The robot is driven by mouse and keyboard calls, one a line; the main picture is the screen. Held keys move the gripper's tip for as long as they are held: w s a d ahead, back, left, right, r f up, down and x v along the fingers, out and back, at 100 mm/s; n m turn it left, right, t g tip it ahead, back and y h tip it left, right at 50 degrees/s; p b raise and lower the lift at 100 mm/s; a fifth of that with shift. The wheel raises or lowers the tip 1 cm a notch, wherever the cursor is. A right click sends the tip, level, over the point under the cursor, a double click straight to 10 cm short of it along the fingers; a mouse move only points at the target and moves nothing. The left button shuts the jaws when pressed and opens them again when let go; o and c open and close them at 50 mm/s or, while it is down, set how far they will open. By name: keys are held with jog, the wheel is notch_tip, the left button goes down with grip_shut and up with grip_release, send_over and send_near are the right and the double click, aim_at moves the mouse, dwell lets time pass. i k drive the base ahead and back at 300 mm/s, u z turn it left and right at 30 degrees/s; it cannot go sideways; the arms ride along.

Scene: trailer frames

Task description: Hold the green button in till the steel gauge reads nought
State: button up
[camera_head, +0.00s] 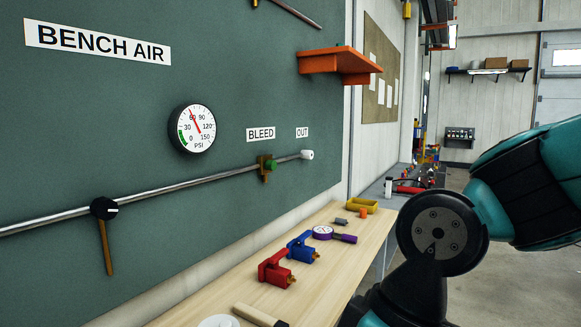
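A round wall gauge (193,129) with a black rim and white face hangs on the green board. It is marked PSI, and its red needle points close to 60, well off the 0 mark. The green button (271,165) sits on a small brass fitting on the steel pipe (190,187), below the BLEED label (260,134). Nothing touches the button. Large teal and black links of my arm fill the right side. My gripper is out of view.
An orange shelf (340,64) juts out above and right of the button. The wooden bench below holds red (276,270) and blue (302,247) fittings, a purple-rimmed dial (322,232) and a hammer (258,316). A black lever valve (104,208) is on the pipe at left.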

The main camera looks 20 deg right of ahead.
aim_at(271, 165)
jog(key=u, duration=0.05)
jog(key=k, duration=0.6)
jog(key=z, duration=0.8)
jog(key=i, duration=0.55)
jog(key=z, duration=0.85)
jog(key=i, duration=0.7)
jog(key=u, duration=0.7)
jog(key=i, duration=0.8)
jog(key=u, duration=0.9)
